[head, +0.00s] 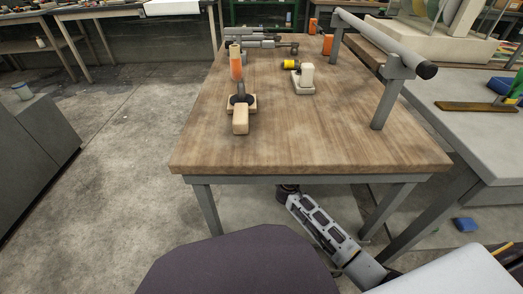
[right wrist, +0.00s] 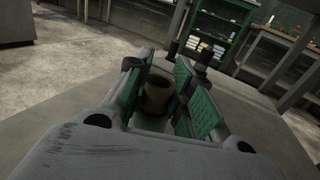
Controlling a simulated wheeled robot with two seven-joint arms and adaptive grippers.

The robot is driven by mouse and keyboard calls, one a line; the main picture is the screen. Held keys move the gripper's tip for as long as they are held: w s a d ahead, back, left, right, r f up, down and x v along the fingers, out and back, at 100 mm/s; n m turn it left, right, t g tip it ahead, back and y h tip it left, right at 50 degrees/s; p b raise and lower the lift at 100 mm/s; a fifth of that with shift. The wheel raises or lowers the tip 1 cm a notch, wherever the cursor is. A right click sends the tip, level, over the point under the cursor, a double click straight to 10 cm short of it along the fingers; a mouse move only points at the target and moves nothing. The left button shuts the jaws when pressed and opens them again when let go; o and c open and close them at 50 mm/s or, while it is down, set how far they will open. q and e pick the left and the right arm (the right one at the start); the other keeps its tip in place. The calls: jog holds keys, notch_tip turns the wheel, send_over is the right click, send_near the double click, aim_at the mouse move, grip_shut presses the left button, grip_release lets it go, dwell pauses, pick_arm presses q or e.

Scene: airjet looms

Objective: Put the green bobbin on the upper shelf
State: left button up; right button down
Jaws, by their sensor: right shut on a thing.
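My right gripper (right wrist: 158,84) is shut on a bobbin (right wrist: 157,97) in the right wrist view. The bobbin's tan, hollow-looking end shows between the green finger pads, with some green below it; the rest is hidden. In the head view my right arm reaches low under the front edge of the wooden table, and the bobbin cannot be seen there. A green shelf unit (right wrist: 222,32) with several stacked items stands at the back in the right wrist view, and part of it shows at the top of the head view (head: 248,14). My left gripper is not in view.
The wooden table (head: 300,140) carries an orange-wound stand (head: 237,72), a white block with a yellow part (head: 304,78) and a grey roller (head: 385,43) on posts. A grey table (head: 440,125) stands at right. The concrete floor at left is clear.

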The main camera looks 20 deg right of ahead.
jog(key=shift+f, duration=0.15)
jog(key=c, duration=1.3)
grip_release()
jog(key=shift+o, duration=0.2)
jog(key=shift+r, duration=0.2)
jog(key=shift+s+d+f+p, duration=0.1)
jog(key=shift+s+d+p, duration=0.1)
jog(key=shift+s, duration=1.7)
jog(key=shift+s+d+p, duration=0.1)
jog(key=shift+s+d, duration=0.1)
jog(key=shift+s, duration=1.65)
jog(key=shift+s+d, duration=0.15)
jog(key=shift+s, duration=0.95)
jog(key=shift+s+d, duration=0.1)
jog(key=shift+s, duration=1)
